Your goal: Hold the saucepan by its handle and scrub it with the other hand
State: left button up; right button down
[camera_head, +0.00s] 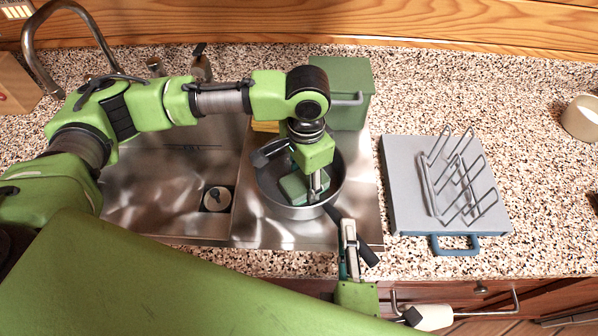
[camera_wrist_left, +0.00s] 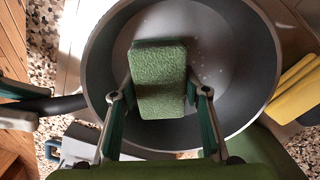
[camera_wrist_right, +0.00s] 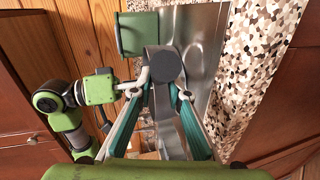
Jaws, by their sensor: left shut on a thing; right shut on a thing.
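The grey saucepan (camera_head: 333,189) stands on the steel sink's drainboard, its dark handle (camera_wrist_left: 50,104) pointing toward the counter's front edge. My right gripper (camera_head: 350,245) is shut on the handle at the front of the sink. My left gripper (camera_wrist_left: 158,98) reaches down into the pan from above and is shut on a green scrubbing sponge (camera_head: 296,188). In the left wrist view the sponge (camera_wrist_left: 160,75) lies over the pan's inner floor, with small pale specks beside it. I cannot tell whether it touches the floor. In the right wrist view the fingertips partly hide the handle.
The empty sink basin (camera_head: 150,190) with its drain is left of the pan, under a curved faucet (camera_head: 45,60). A green box (camera_head: 345,85) stands close behind the pan, with a yellow item (camera_head: 265,126) beside it. A wire rack (camera_head: 460,180) on a grey board is to the right.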

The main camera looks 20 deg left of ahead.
pick_arm(q)
jog(key=shift+s+d+f, duration=0.1)
jog(key=shift+s+d, duration=0.1)
jog(key=shift+s, duration=0.1)
jog(key=shift+w+a+r, duration=0.2)
jog(key=shift+w+a, duration=1.7)
jog(key=shift+a, duration=0.1)
jog(key=shift+s+d+f, duration=0.15)
jog(key=shift+s+d, duration=1.55)
jog(key=shift+d, duration=0.3)
jog(key=shift+w+a+f, duration=0.1)
jog(key=shift+w+a, duration=0.75)
jog(key=shift+a, duration=0.15)
jog(key=shift+w+a, duration=0.8)
jog(key=shift+a, duration=0.2)
jog(key=shift+s+d, duration=1.7)
jog(key=shift+d, duration=0.3)
jog(key=shift+w+a, duration=0.85)
jog(key=shift+a, duration=0.2)
jog(key=shift+w+a, duration=0.85)
jog(key=shift+a, duration=0.15)
jog(key=shift+s+d, duration=0.9)
jog(key=shift+d, duration=0.15)
